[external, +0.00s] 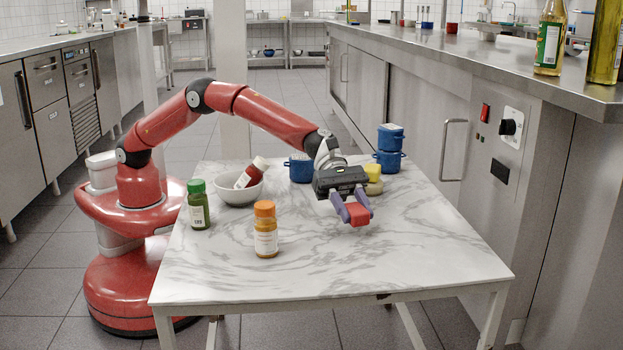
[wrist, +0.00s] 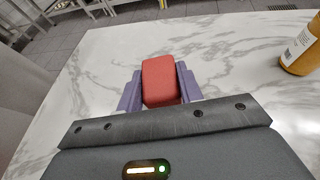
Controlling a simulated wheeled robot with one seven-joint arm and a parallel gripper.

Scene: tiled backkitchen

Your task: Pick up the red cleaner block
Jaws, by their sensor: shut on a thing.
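The red cleaner block (external: 358,213) is a small red block with rounded edges. It sits between the two purple fingers of my gripper (external: 350,208), above the right part of the marble-patterned table (external: 420,255). In the wrist view the red block (wrist: 160,82) fills the space between the fingers, and my gripper (wrist: 160,88) is shut on it. The block looks raised a little off the table, but the exact gap is hard to tell.
An orange-capped bottle (external: 266,232), a green bottle (external: 198,208) and a grey bowl (external: 238,188) holding a red bottle (external: 252,172) stand to the left. Blue pots (external: 389,150) and a yellow-topped item (external: 373,178) stand behind my gripper. The table's front right is clear.

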